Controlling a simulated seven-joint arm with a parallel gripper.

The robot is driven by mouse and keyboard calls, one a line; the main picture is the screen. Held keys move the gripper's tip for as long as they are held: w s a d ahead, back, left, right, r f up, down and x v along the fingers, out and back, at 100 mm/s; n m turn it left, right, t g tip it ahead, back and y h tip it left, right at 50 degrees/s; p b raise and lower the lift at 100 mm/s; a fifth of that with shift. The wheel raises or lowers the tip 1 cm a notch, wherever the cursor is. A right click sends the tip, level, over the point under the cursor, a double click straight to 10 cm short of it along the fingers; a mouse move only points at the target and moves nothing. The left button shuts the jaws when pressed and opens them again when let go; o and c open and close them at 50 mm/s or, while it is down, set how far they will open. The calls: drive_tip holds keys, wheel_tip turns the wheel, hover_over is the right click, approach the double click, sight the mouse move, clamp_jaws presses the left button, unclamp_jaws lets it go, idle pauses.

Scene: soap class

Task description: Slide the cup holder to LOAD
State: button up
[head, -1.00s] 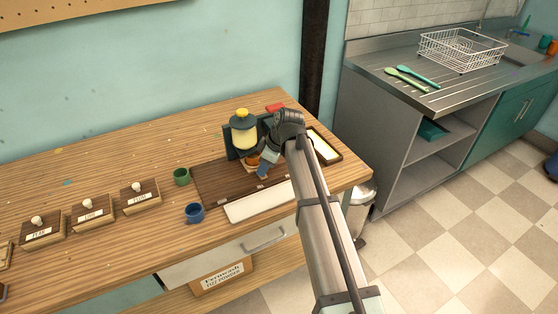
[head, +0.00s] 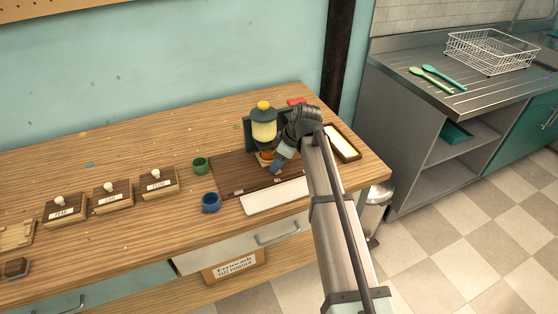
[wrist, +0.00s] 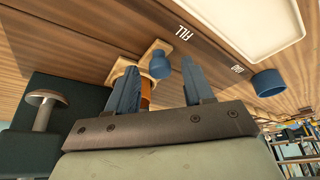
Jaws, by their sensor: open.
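The cup holder (head: 264,168) is a light wooden slider on the dark wooden board (head: 225,172), below the yellow dispenser (head: 264,128). In the wrist view its pale wood (wrist: 150,47) shows beside the label FILL (wrist: 183,33), with a blue knob (wrist: 160,65) on it. An orange-brown cup (wrist: 147,92) shows partly behind one finger. My gripper (head: 276,167) is at the holder, fingers pointing down. In the wrist view my gripper (wrist: 160,82) is open, and the knob appears between and just beyond the fingertips. Contact cannot be told. The LOAD label is not readable.
A white tray (head: 275,196) lies along the board's front edge. A blue cup (head: 211,202) and a green cup (head: 200,165) stand left of the board. Several labelled wooden blocks with knobs (head: 113,197) stand farther left.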

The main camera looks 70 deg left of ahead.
drive_tip(key=v, duration=1.3)
drive_tip(key=shift+r, duration=0.35)
drive_tip(key=shift+w+d, duration=0.1)
drive_tip(key=s+a+f+m, duration=0.1)
drive_tip(key=f, duration=0.3)
drive_tip(key=s+a+f+m+t, duration=0.1)
drive_tip(key=f+m, duration=0.1)
drive_tip(key=f, duration=0.2)
drive_tip(key=s+a+f+m, duration=0.1)
drive_tip(key=s+f, duration=0.1)
drive_tip(key=f, duration=0.3)
drive_tip(key=shift+a+m+t+y, duration=0.25)
drive_tip(key=shift+m+t+y, duration=0.05)
drive_tip(key=shift+y, duration=0.1)
drive_tip(key=shift+r, duration=0.1)
drive_tip(key=shift+c, duration=0.3)
clamp_jaws()
